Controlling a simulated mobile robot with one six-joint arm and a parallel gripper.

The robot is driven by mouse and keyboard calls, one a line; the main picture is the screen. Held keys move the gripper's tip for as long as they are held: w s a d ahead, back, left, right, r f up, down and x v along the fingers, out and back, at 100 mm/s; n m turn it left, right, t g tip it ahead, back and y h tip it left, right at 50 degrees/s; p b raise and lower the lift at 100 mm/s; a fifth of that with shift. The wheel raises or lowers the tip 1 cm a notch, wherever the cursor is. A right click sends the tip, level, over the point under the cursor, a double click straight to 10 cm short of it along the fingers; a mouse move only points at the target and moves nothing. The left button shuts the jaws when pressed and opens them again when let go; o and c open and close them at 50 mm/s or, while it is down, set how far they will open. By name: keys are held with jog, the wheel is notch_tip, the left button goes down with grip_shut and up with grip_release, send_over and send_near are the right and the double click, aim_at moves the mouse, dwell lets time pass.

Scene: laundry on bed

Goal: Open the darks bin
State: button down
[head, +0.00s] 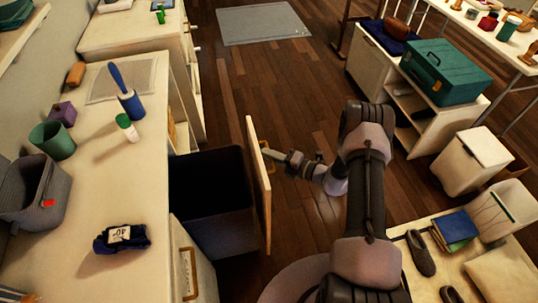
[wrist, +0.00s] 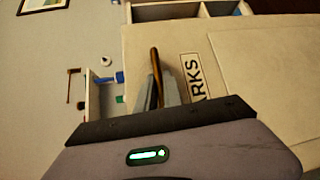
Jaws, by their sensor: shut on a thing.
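The darks bin (head: 212,190) is a dark pull-out bin with a pale front panel (head: 259,180), standing out from the cabinet on the left in the head view. Its dark inside shows from above. In the wrist view the panel (wrist: 235,85) fills the right side, with a label (wrist: 192,82) whose visible letters read "ARKS". My gripper (head: 275,155) is at the outer face of the panel, shut on the bin's brass handle (wrist: 155,75). The handle stands between the two grey fingers in the wrist view.
A folded dark blue cloth with a tag (head: 122,238) lies on the counter (head: 165,190) above the bin. A bench with shoes (head: 420,253) is at lower right. Wooden floor (head: 290,90) is clear ahead.

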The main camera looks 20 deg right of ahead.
jog(key=c, duration=1.8)
grip_release()
jog(key=shift+o, duration=0.2)
jog(key=p+v, duration=0.4)
jog(key=v, duration=1.3)
jog(key=shift+s, duration=0.2)
